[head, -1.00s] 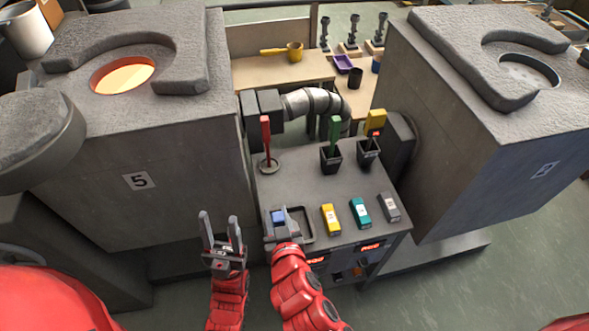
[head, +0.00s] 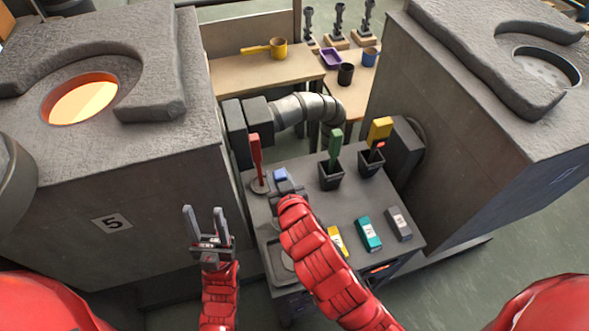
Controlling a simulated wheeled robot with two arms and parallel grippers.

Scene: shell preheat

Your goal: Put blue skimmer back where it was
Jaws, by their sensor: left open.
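The blue skimmer shows as a small blue block (head: 280,174) at the tip of my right gripper (head: 284,181), above the back left part of the grey bench (head: 306,208). The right gripper appears shut on it; its jaws and the rest of the skimmer are mostly hidden by the gripper and red arm. A red-handled tool (head: 255,155) stands upright on a round base just left of it. A green-handled tool (head: 336,144) and a yellow-handled tool (head: 379,131) stand in black square holders to the right. My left gripper (head: 203,211) is open and empty, left of the bench.
A shallow dark tray (head: 263,262) lies at the bench's front left, partly covered by my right arm. Yellow, teal (head: 369,233) and grey (head: 398,223) blocks line the front. Furnace 5 (head: 150,175), with its glowing opening, and another furnace (head: 470,140) flank the bench.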

